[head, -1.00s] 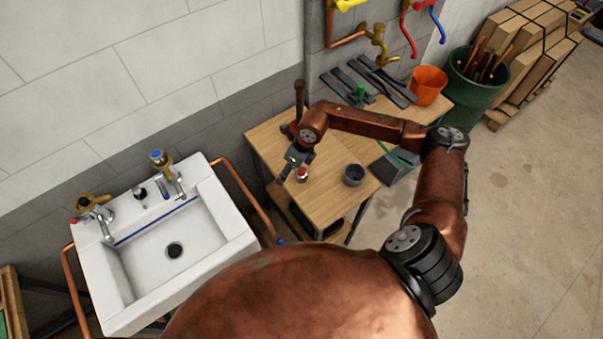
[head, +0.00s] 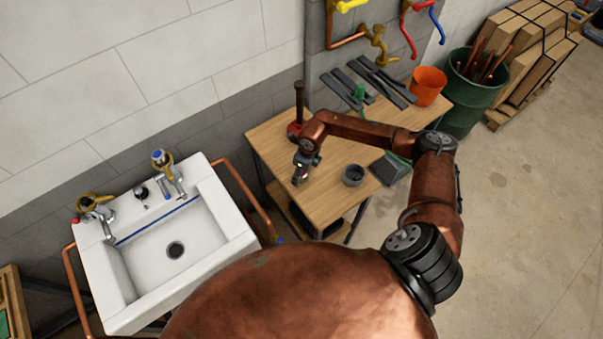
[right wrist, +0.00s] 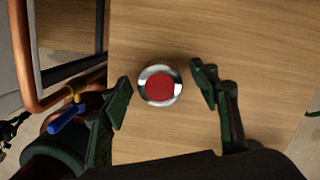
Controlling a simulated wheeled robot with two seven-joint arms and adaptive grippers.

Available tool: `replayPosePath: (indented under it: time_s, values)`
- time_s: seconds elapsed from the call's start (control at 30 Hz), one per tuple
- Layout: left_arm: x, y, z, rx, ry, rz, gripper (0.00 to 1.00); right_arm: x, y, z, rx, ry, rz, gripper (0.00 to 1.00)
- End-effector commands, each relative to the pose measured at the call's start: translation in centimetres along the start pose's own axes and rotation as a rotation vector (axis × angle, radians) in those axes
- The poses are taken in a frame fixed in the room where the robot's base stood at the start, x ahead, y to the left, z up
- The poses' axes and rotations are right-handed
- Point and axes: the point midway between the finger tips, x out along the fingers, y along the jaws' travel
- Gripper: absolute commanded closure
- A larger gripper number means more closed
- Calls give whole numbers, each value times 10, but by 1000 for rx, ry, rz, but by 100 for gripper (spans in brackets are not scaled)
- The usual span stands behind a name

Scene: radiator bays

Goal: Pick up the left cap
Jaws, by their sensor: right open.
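The cap (right wrist: 159,86) is a round red disc with a shiny chrome rim, lying on the wooden workbench (head: 325,208) near its left edge. My right gripper (right wrist: 163,90) is open above it, with one finger on each side of the cap and a visible gap to both. In the head view the right gripper (head: 300,174) points down over the bench's left front part and largely hides the cap. On the sink, the left tap (head: 93,207) shows a brass-coloured top and the right tap (head: 158,158) a blue one. My left gripper is not in view.
A dark grey round cup (head: 353,175) stands right of the gripper. A red-based tool with an upright handle (head: 298,115) stands behind it. Grey strips (head: 370,80) and an orange bucket (head: 429,86) lie farther back. The white sink (head: 215,225) is at left.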

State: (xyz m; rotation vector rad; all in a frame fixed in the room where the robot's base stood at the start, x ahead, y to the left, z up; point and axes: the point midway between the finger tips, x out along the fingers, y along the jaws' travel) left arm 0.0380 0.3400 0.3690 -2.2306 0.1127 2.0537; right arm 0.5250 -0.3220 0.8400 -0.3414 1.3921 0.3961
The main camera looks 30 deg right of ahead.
Motion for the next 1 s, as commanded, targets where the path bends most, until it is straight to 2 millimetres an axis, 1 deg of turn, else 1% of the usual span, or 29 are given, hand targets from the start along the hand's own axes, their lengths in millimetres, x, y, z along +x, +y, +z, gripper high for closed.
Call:
replayPosePath:
  time_s: [0.1,0.73,1.0]
  values:
    - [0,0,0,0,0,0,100,0,0,0,0,0,0,45]
    - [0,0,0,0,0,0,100,-1,0,0,0,-1,0,88]
    - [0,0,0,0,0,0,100,-2,0,1,0,-1,0,90]
